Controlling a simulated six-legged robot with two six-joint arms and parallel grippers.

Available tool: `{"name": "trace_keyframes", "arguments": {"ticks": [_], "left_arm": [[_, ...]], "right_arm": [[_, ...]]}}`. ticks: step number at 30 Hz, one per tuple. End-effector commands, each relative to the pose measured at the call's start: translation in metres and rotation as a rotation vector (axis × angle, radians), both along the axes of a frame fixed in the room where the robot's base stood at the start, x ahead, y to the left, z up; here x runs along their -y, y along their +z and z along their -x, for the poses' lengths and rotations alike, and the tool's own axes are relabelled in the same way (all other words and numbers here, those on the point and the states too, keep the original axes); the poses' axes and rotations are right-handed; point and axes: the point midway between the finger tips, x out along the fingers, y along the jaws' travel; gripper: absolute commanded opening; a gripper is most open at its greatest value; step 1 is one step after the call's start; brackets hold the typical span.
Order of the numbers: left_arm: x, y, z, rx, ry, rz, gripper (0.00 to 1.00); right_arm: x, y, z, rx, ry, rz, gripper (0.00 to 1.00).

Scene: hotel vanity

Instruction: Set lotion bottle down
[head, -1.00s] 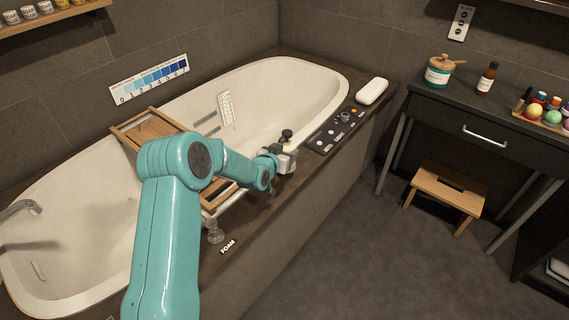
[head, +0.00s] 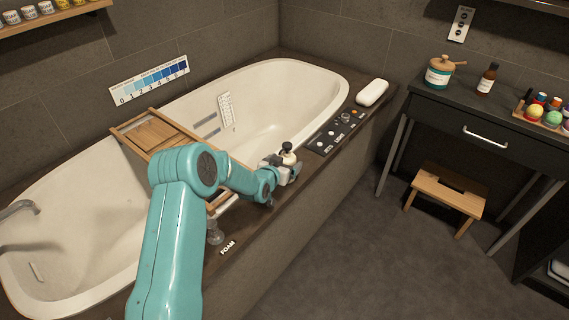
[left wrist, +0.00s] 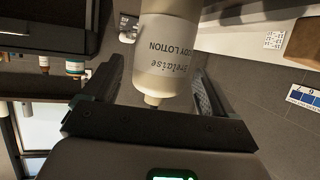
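The lotion bottle (head: 288,158) is cream with a dark top and stands upright over the tub's near rim, left of the control panel. In the left wrist view, which is upside down, the body of the lotion bottle (left wrist: 168,62) shows its label between my fingers. My left gripper (head: 283,168) is around the bottle. In the left wrist view, a gap shows between one finger and the bottle, so my left gripper (left wrist: 160,78) looks open. The bottle's base is hidden, so its contact with the rim cannot be seen. My right gripper is not in view.
A wooden tray (head: 150,132) spans the bathtub (head: 318,88). A control panel (head: 335,134) and a white pillow-like object (head: 372,92) lie along the rim. A clear glass (head: 214,232) stands near the FOAM label. A vanity (head: 470,110) and a stool (head: 448,190) are at right.

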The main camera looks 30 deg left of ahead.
Motion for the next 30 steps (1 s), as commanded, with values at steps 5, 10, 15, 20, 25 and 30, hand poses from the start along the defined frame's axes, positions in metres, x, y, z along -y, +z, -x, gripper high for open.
{"name": "trace_keyframes", "arguments": {"ticks": [5, 10, 15, 20, 25, 30], "left_arm": [[0.000, 0.004, 0.000, 0.000, 0.000, 0.000, 0.87], [0.002, 0.012, 0.019, -0.001, 0.000, 0.000, 0.87], [0.008, 0.026, 0.055, -0.001, 0.001, 0.001, 0.87], [0.014, 0.038, 0.086, -0.001, 0.001, 0.000, 0.87], [0.017, 0.045, 0.105, -0.001, 0.001, 0.000, 0.87], [0.018, 0.047, 0.110, 0.000, 0.000, 0.000, 0.87]], "right_arm": [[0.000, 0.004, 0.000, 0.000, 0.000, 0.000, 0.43], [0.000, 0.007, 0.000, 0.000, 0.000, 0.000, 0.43], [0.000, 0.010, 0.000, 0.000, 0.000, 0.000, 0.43], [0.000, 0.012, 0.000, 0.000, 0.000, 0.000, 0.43], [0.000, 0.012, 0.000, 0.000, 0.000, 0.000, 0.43], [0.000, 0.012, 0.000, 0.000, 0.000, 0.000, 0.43]]}}
